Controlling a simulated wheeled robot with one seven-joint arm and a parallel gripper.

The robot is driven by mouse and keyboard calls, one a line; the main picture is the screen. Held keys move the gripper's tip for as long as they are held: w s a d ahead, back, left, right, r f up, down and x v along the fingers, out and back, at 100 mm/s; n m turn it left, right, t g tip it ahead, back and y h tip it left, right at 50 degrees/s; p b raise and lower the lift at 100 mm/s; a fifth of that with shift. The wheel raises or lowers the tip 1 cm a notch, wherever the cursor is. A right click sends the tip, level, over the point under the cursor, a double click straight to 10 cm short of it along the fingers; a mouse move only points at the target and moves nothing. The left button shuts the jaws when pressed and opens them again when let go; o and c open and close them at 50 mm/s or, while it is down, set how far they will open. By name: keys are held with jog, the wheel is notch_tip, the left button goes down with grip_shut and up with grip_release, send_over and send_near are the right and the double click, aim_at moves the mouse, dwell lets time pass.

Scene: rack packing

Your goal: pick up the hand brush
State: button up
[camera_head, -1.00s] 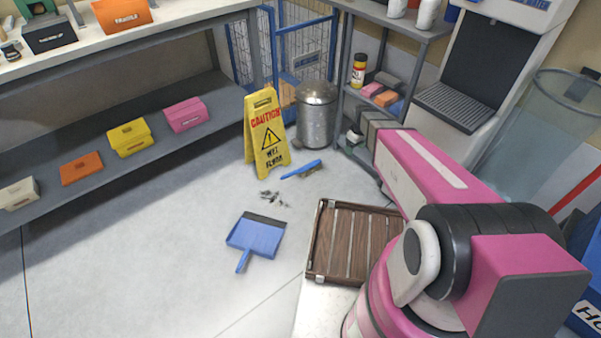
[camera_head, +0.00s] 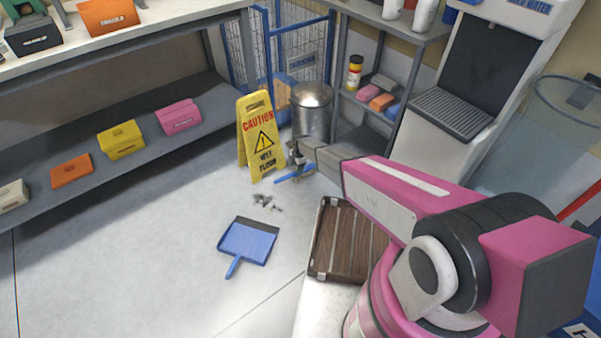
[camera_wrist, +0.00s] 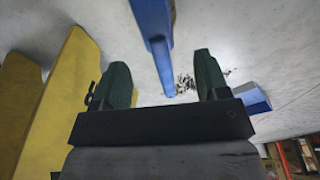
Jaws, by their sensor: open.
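The blue hand brush (camera_head: 294,175) lies on the floor just right of the yellow sign's foot, partly hidden by my arm's end. In the wrist view its blue body (camera_wrist: 152,22) enters at the top, and its handle runs down toward the space between my fingers. My gripper (camera_wrist: 161,68) is open and empty, with one dark green finger on each side of the handle's line. In the head view my gripper (camera_head: 297,156) appears over the brush. I cannot tell how high above it the fingers are.
The yellow caution sign (camera_head: 258,135) stands close on the left and also fills the left of the wrist view (camera_wrist: 60,95). A metal bin (camera_head: 312,112) stands behind. Debris (camera_head: 266,202) and a blue dustpan (camera_head: 248,241) lie in front.

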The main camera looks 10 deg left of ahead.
aim_at(295, 173)
jog(key=f, duration=0.7)
jog(key=shift+s+a+f, duration=0.2)
jog(key=shift+a+f, duration=0.15)
jog(key=shift+f, duration=0.05)
jog(key=c, duration=1.2)
